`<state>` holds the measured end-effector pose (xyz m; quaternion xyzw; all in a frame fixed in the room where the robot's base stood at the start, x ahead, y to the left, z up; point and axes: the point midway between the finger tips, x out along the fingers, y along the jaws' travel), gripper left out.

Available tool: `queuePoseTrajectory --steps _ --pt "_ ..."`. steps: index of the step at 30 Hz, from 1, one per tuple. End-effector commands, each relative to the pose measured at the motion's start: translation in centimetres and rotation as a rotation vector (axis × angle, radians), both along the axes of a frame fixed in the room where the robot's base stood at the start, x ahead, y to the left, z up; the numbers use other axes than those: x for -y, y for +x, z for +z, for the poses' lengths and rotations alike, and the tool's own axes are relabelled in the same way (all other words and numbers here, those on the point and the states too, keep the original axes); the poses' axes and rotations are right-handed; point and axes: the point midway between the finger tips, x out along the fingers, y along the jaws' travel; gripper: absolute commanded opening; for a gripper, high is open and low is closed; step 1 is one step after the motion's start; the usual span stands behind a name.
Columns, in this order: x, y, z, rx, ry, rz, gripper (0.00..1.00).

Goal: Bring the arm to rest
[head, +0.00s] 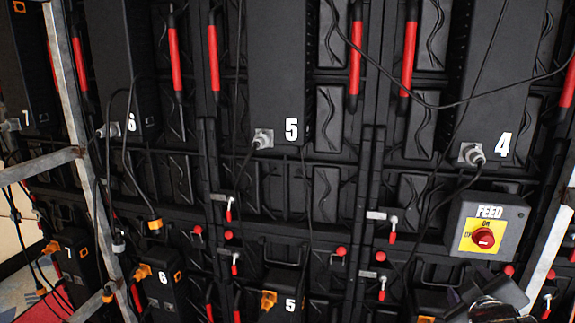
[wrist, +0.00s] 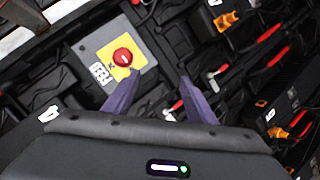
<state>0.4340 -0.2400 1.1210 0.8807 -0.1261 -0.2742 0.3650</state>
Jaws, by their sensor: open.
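My gripper (wrist: 158,92) shows in the wrist view with its two purple fingers spread apart and nothing between them. In the head view part of my gripper (head: 490,296) shows at the bottom right, just below the FEED switch box. The grey FEED box (head: 495,212) has a yellow plate and a red rotary knob (head: 484,238). In the wrist view the red knob (wrist: 122,57) on its yellow plate lies just beyond the left fingertip. I cannot tell the exact gap between fingertip and box.
The black video wall carries numbered units, among them 5 (head: 291,129) and 4 (head: 503,145), with plugged connectors, red handles and red-tipped latches. Black cables (head: 425,104) hang across the front. Metal frame bars (head: 75,110) stand at the left and another at the right.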

Motion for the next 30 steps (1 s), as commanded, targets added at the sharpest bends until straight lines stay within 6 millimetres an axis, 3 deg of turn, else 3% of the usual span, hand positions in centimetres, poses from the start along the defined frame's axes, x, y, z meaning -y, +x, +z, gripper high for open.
queuePoseTrajectory --steps 11,22,27,30 --pt "-9.6 -3.1 -1.5 -0.125 0.357 -0.094 0.51" --pt "-20.6 -10.1 -3.3 -0.346 0.688 -0.146 0.51" --pt "-23.6 -13.0 -3.6 -0.432 0.77 -0.159 0.51" --pt "-24.1 -13.6 -3.7 -0.451 0.784 -0.164 0.51"
